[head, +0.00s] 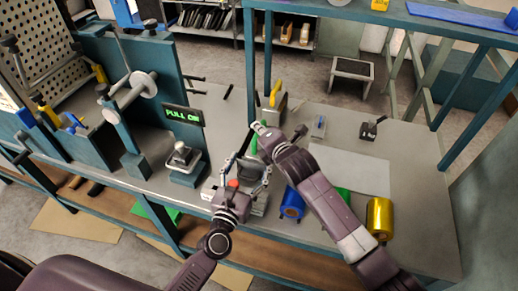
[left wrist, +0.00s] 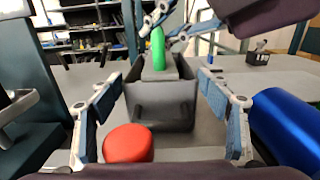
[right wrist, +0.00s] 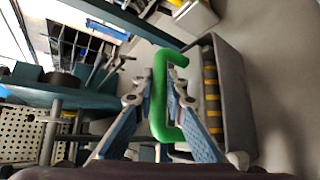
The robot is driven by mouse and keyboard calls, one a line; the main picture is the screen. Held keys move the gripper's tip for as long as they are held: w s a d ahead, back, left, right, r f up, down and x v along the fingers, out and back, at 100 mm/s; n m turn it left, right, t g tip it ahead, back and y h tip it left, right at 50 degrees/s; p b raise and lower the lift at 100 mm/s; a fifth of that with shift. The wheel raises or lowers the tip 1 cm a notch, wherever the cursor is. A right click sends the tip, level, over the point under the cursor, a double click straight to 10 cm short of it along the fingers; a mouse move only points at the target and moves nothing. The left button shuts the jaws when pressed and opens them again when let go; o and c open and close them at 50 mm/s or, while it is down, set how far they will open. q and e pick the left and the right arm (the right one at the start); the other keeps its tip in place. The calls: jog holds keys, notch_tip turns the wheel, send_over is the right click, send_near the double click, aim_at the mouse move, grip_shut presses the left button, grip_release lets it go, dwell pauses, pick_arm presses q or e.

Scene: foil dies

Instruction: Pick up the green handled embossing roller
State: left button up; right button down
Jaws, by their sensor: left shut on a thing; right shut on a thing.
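The green handle (right wrist: 158,105) of the embossing roller is a C-shaped bar between the fingers of my right gripper (right wrist: 160,83), which is shut on it. The green also shows upright in the left wrist view (left wrist: 158,48), at the back of an open grey box (left wrist: 165,105). I cannot tell whether the roller is clear of the box. My left gripper (left wrist: 160,85) has its fingers on either side of this box, shut on it. In the head view, the left gripper (head: 243,168) is below the right gripper (head: 257,140).
A red round knob (left wrist: 128,143) is close below my left fingers. A box with a yellow handle (head: 274,94) is behind. A pale sheet (head: 350,168) lies right; a "FULL ON" sign (head: 183,115) stands left.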

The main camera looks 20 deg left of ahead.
jog(key=shift+w+a+r, duration=0.1)
jog(key=shift+r, duration=0.2)
jog(key=shift+r, duration=0.1)
jog(key=shift+r, duration=0.3)
pick_arm(q)
jog(key=shift+f, duration=0.1)
pick_arm(e)
notch_tip(320, 180, up, 9)
jog(key=shift+r, duration=0.1)
pick_arm(q)
jog(key=o, duration=1.3)
jog(key=shift+o, duration=0.2)
